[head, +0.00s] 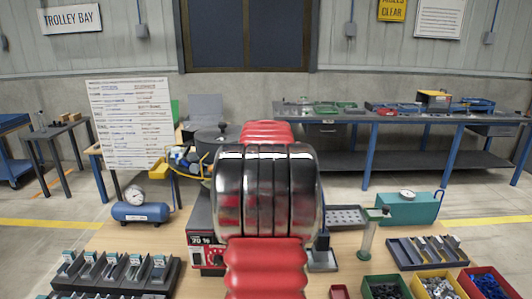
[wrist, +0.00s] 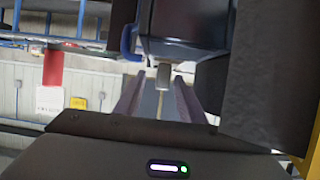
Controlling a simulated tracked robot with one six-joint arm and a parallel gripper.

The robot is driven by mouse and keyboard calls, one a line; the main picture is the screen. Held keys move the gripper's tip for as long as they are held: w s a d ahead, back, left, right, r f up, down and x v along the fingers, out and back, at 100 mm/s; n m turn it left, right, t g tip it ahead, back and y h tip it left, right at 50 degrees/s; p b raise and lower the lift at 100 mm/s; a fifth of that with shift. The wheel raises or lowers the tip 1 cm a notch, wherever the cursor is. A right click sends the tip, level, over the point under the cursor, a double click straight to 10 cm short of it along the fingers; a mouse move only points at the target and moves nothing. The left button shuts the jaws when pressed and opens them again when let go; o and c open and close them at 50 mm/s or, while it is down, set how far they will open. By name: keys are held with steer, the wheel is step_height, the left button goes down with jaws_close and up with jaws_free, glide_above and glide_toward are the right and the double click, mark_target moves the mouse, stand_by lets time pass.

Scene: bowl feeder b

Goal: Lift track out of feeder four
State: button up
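My gripper (wrist: 158,90) shows in the wrist view with its two fingers apart and nothing clearly held between them. A dark block (wrist: 185,22) with a short pale cylinder (wrist: 163,76) under it is just beyond the fingertips; I cannot tell whether they touch. In the head view my own arm fills the middle and hides the gripper. A dark round drum (head: 213,138), perhaps a bowl feeder, stands behind the arm, partly hidden. I cannot make out a number four or pick out the track in either view.
A blue tank with a gauge (head: 141,212) stands at left, near black racks (head: 122,272) of several small parts. At right are a teal box (head: 412,208), a dark slotted tray (head: 420,252) and coloured bins (head: 436,285). A whiteboard (head: 131,122) stands behind; benches line the wall.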

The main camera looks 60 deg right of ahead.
jaws_close()
stand_by(0.4)
steer(key=shift+r, duration=0.1)
step_height(320, 180, up, 10)
steer(key=shift+f, duration=0.1)
stand_by(0.7)
stand_by(0.3)
